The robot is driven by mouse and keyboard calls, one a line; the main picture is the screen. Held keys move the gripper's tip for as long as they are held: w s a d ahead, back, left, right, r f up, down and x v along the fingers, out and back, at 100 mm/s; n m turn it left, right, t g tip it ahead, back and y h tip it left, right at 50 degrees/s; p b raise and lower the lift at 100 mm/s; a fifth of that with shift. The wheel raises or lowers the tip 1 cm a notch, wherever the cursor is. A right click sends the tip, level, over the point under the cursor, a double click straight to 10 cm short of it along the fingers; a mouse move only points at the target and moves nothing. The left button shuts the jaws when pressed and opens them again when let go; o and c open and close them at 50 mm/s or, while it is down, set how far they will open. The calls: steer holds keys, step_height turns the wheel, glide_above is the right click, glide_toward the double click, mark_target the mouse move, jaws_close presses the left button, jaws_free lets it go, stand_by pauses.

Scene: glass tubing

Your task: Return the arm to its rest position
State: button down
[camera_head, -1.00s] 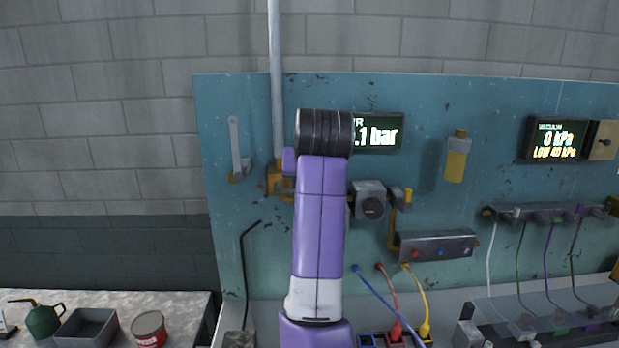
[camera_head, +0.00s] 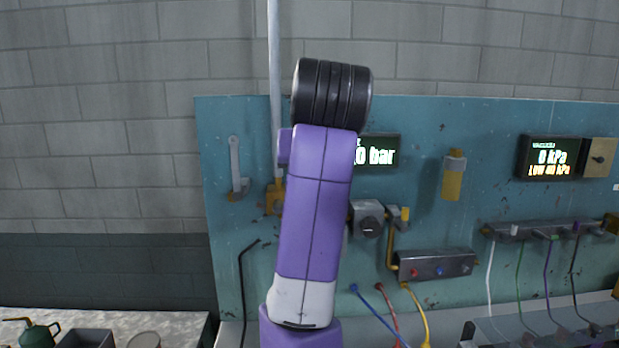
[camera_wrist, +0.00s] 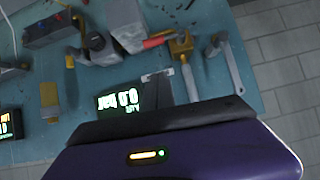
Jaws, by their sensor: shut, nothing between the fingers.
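My arm (camera_head: 313,210), purple with a white band, rises upright in the middle of the head view, topped by a black ribbed joint (camera_head: 331,94). It stands in front of the teal board and partly covers the bar display (camera_head: 378,156). My gripper is hidden in the head view. In the wrist view, the purple hand fills the bottom, and my gripper (camera_wrist: 160,76) shows as short grey fingers beyond its dark edge. The fingers are shut with nothing between them. They appear in front of the board, beside the upside-down bar display (camera_wrist: 120,103).
The teal board (camera_head: 228,130) carries a yellow valve (camera_head: 274,197), a grey regulator (camera_head: 368,217), a manifold (camera_head: 436,265) with coloured hoses and a vacuum display (camera_head: 549,157). A vertical pipe (camera_head: 275,70) runs up the wall. A side bench (camera_head: 180,327) holds a green oil can (camera_head: 38,336).

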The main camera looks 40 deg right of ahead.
stand_by(0.5)
steer(key=w+r+t+h, duration=0.3)
steer(key=r+t, duration=0.2)
steer(key=r, duration=0.3)
steer(key=s+a+f+n+t+y+b, duration=0.1)
steer(key=s+a+f+n+t+y, duration=0.2)
steer(key=f, duration=0.5)
steer(key=s+a+f+n+t+y, duration=0.15)
steer(key=s+a+f, duration=0.25)
steer(key=f, duration=0.5)
steer(key=s+a+f+n+t+y+b, duration=0.1)
steer(key=s+a+f+n+t+y, duration=0.2)
steer(key=f, duration=0.5)
steer(key=s+a+f+g, duration=0.2)
steer(key=s+f, duration=0.6)
steer(key=s, duration=0.4)
steer(key=s+a+f+g+y+b, duration=0.1)
steer(key=s+a+f+g, duration=0.1)
steer(key=s+f, duration=0.6)
steer(key=s+a+f+g+b, duration=0.1)
steer(key=s+a+f+g, duration=0.1)
steer(key=s+f, duration=0.6)
steer(key=s+g, duration=0.1)
steer(key=s, duration=0.6)
steer(key=shift+s, duration=0.35)
steer(key=shift+y, duration=0.25)
